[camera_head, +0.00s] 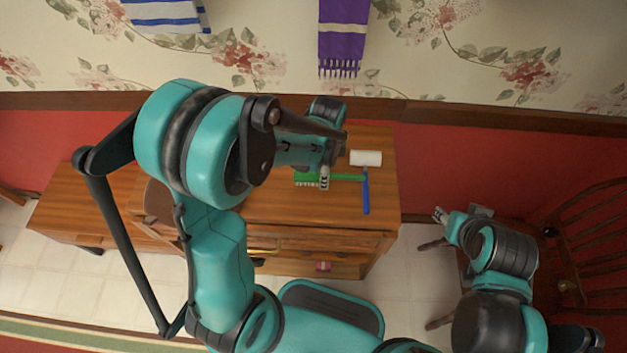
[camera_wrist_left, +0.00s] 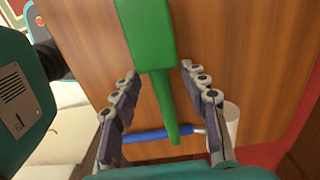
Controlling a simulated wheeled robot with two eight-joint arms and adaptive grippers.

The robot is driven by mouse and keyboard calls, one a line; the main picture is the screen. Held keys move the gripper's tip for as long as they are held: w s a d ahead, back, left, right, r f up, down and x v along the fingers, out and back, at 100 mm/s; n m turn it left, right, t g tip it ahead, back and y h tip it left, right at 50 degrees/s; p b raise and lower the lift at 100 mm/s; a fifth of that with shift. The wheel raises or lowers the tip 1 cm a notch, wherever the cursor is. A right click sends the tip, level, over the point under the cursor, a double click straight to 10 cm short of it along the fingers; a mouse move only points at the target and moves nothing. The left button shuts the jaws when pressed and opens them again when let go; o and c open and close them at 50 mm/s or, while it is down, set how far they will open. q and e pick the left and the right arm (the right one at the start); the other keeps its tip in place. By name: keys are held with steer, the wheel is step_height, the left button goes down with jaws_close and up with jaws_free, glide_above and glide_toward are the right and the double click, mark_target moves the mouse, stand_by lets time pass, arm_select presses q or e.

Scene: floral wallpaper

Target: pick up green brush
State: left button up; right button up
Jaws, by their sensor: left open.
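The green brush (camera_head: 348,177) lies on the wooden cabinet top (camera_head: 285,210), its bristled head left and its handle pointing right. In the left wrist view the brush (camera_wrist_left: 148,35) shows its green head at the top and its handle running down between my fingers. My left gripper (camera_head: 324,178) is over the brush. Its jaws (camera_wrist_left: 158,72) are open, one finger on each side of the handle, with gaps visible on both sides. My arm and gripper hide part of the brush in the head view. My right gripper (camera_head: 440,214) is away at the lower right, too small to read.
A paint roller with a blue handle (camera_head: 366,195) and a white roller (camera_head: 366,157) lies beside the brush handle's end; the blue part passes close to the handle. A wooden chair (camera_head: 590,235) stands at the right. The red wall (camera_head: 450,155) is behind the cabinet.

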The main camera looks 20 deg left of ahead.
arm_select(q)
steer(key=shift+f, duration=0.65)
steer(key=shift+c, duration=1.3)
jaws_close()
steer(key=shift+r, duration=0.1)
steer(key=r+p, duration=0.1)
steer(key=r, duration=0.1)
steer(key=d+r+p, duration=0.1)
steer(key=r, duration=0.2)
steer(key=shift+d+p, duration=0.15)
steer(key=shift+p, duration=0.25)
steer(key=d+r+p, duration=0.3)
steer(key=d+r, duration=0.3)
steer(key=d, duration=0.4)
steer(key=shift+d, duration=0.2)
